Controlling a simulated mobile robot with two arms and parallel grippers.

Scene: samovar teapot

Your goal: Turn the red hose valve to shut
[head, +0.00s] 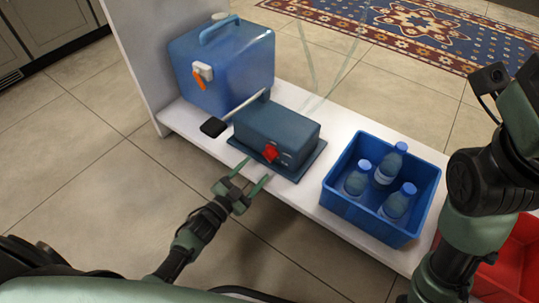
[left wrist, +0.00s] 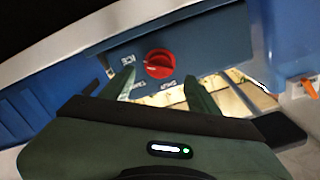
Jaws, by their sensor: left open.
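The red valve (head: 271,153) is a small knob on the front of a dark blue-grey box (head: 277,130) with a lever, on the white shelf. In the left wrist view the red valve (left wrist: 159,64) is a round knob with a pale mark across it and lettering around it. My left gripper (head: 250,184) is open and empty, just in front of the box, its fingers pointing toward the knob. In the left wrist view the fingers of my left gripper (left wrist: 159,85) lie either side of the knob's line, apart from it. My right gripper is not in view.
A blue canister (head: 232,75) with an orange-handled tap stands left of the box. A blue crate (head: 338,205) with three bottles (head: 385,172) stands on its right. A red bin (head: 520,265) is at lower right. The floor before the shelf is clear.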

